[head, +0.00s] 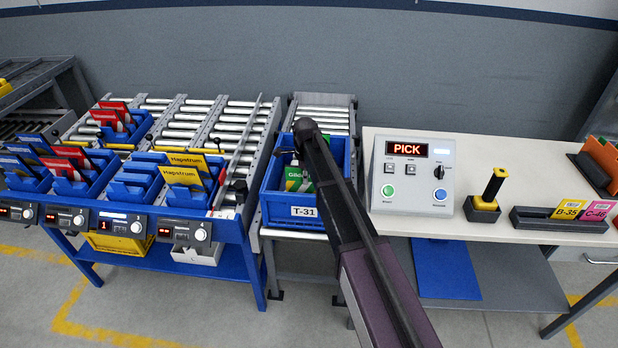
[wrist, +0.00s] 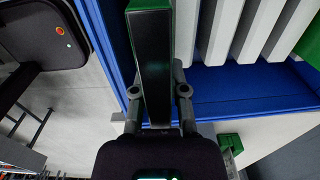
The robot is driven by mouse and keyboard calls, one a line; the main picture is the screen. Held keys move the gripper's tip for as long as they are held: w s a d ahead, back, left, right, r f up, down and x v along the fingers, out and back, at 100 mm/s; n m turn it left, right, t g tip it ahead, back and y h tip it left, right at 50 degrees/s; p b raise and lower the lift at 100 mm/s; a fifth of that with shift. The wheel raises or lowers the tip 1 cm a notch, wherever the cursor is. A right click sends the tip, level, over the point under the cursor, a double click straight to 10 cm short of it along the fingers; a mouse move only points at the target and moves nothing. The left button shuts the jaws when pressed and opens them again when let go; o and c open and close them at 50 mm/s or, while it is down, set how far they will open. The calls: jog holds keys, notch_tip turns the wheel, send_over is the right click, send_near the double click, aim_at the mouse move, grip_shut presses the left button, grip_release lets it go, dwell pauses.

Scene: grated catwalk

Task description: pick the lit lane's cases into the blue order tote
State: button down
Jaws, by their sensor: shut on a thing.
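The blue order tote (head: 290,211), labelled T-31, stands right of the lanes; its blue wall (wrist: 240,105) also shows in the wrist view. My gripper (wrist: 158,92) is shut on a dark case with green edges (wrist: 154,60), held upright at the tote's near side. In the head view, a green-and-white case (head: 294,178) shows in the tote, and my arm hides the gripper. One lane display (head: 104,225) shows a lit red 1, with an empty-slotted blue holder (head: 133,182) behind it.
Yellow cases (head: 182,176) stand in the rightmost lane, red cases (head: 72,156) and blue cases (head: 22,166) further left. Right of the tote, a table holds a PICK control box (head: 412,178), a yellow-handled tool (head: 491,190) and label holders (head: 550,218).

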jog(key=shift+f+b, duration=1.65)
jog(key=shift+f, duration=0.35)
jog(key=c, duration=0.6)
grip_release()
jog(key=o, duration=0.4)
jog(key=shift+o, duration=0.2)
jog(key=shift+r, duration=0.1)
